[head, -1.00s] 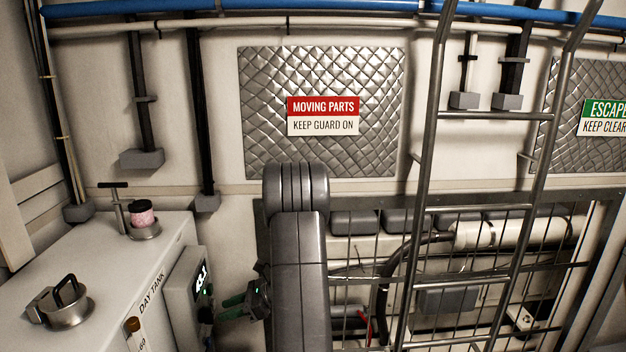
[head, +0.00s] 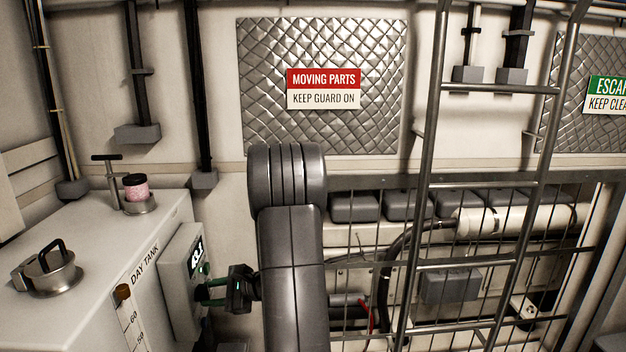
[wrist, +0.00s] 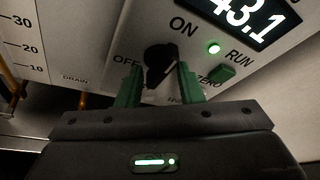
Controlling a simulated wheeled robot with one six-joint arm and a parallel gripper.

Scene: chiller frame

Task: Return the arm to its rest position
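My gripper (head: 207,294) has green fingers and a dark body. In the head view it is at the right side of the grey control box (head: 177,285), with its fingers pointing at the box's face. In the wrist view the two green fingers (wrist: 159,80) stand apart. A black rotary knob (wrist: 160,62) on the panel shows in the gap between them, close to the fingertips. Whether a finger touches the knob cannot be told. I see nothing else held. My grey arm (head: 291,270) rises in the middle of the head view and hides part of the wall behind.
The white day tank (head: 90,245) stands at left, with a lidded filler and a pink jar (head: 136,187) on top. A ladder (head: 425,180) and wire guard are at right. The panel display (wrist: 245,20) reads 43.1; a green lamp (wrist: 213,47) glows by RUN.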

